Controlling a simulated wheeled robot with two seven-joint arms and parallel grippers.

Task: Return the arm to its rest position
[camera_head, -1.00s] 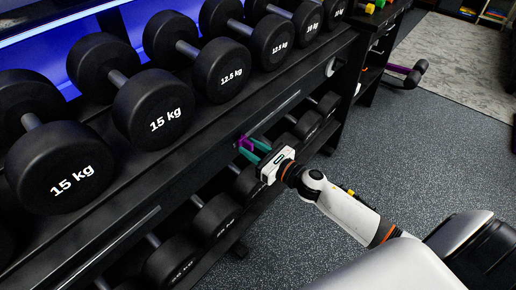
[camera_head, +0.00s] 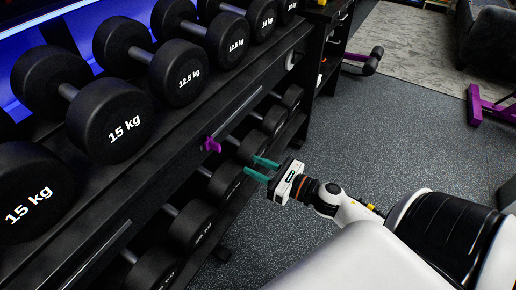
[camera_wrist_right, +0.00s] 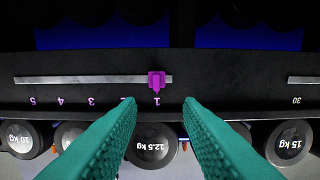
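My right gripper (camera_head: 258,168) is open and empty, its two teal fingers apart in front of the dumbbell rack (camera_head: 150,185). A small purple slider (camera_head: 211,145) sits on the rack's front rail, to the left of the fingertips and apart from them. In the right wrist view the purple slider (camera_wrist_right: 156,82) is at the right end of a grey slot, above the mark 1. The teal fingers (camera_wrist_right: 160,112) stand wide apart below it with nothing between them. My left gripper is not in view.
Black dumbbells, such as a 15 kg one (camera_head: 110,120), fill the upper shelf, with more on the lower shelf. Clear speckled floor (camera_head: 390,125) lies to the right of the rack. A purple-framed piece of equipment (camera_head: 487,105) stands at the far right.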

